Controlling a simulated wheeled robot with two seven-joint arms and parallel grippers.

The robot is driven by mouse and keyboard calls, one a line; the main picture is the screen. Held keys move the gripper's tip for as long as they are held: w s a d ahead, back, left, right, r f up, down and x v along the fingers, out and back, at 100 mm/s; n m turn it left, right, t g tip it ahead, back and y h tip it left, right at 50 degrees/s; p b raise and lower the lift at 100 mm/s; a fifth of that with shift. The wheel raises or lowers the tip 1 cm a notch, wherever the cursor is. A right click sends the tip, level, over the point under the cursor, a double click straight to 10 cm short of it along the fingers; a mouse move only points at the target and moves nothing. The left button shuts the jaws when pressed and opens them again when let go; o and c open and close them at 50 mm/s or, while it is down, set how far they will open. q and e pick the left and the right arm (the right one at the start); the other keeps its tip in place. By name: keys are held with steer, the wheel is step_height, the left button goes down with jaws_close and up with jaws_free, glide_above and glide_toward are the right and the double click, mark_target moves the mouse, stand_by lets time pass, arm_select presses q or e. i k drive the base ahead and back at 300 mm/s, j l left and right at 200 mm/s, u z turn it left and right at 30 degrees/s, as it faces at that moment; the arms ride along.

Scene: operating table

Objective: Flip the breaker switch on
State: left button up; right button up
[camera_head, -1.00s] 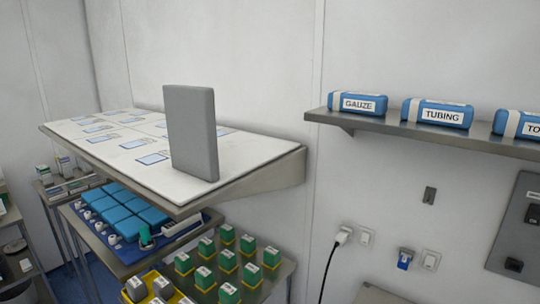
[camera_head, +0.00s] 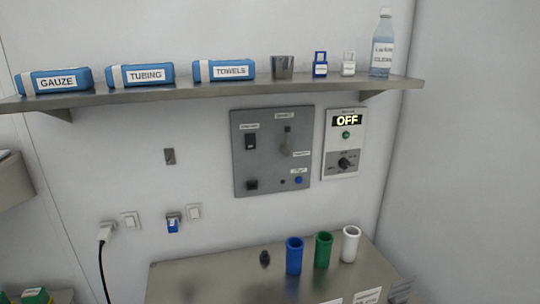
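A grey control panel (camera_head: 240,180) is mounted on the wall in the middle of the head view. It carries a black rocker switch (camera_head: 251,142) at upper left under a small label, and a lever switch (camera_head: 286,142) at upper right. The labels are too small to read, so I cannot tell which is the breaker switch or its position. A black part (camera_head: 252,185) and a blue button (camera_head: 298,180) sit lower on the panel. A white unit (camera_head: 343,115) beside it has a display reading OFF, a green light and a black knob. Neither gripper is in view.
A wall shelf (camera_head: 220,93) above holds blue packs, a metal cup and a bottle (camera_head: 383,45). A metal table (camera_head: 200,275) below holds blue (camera_head: 294,257), green (camera_head: 323,251) and white (camera_head: 350,244) cylinders. A plugged-in cable (camera_head: 104,250) hangs at left.

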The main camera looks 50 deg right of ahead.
mark_target(250, 138)
steer(key=z, duration=1.65)
steer(key=i+l, duration=0.1)
steer(key=l, duration=0.5)
steer(key=i+l, duration=0.1)
steer(key=l, duration=0.55)
